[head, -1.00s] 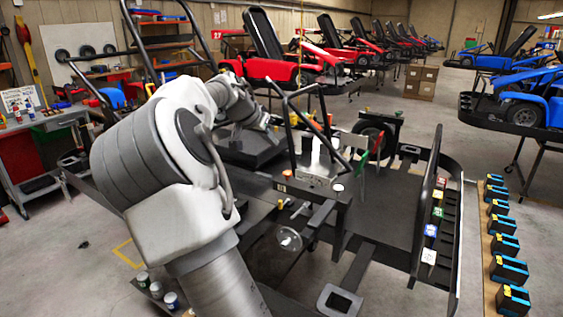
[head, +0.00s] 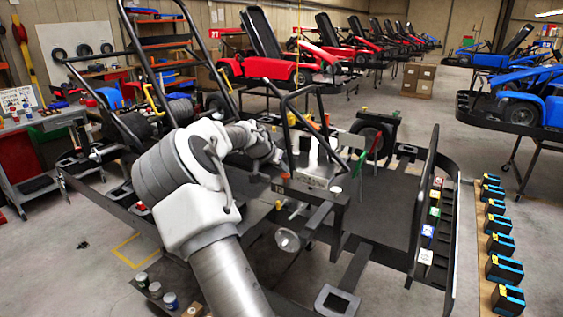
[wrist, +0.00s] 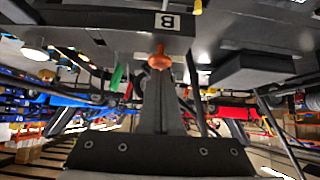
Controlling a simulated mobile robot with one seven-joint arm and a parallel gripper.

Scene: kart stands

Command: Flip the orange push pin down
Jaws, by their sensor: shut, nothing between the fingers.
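The orange push pin (wrist: 159,59) shows as a small rounded orange knob in the upper middle of the wrist view, just beyond my fingertips. It is beside a dark bar with a white plate marked "B", which appears upside down. My gripper (wrist: 161,76) is shut and empty, its dark tapered fingers pointing toward the pin. I cannot tell whether they touch it. In the head view a small orange knob (head: 284,176) sits on the kart frame just below my gripper (head: 279,158). My fingertips are small and unclear there.
The bare kart chassis (head: 385,205) has upright black bars close to my arm. A green flag-like part (head: 361,164) stands to the right. Another small orange-topped part (head: 278,205) is lower on the frame. Blue-and-black boxes (head: 505,268) line a board on the right floor.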

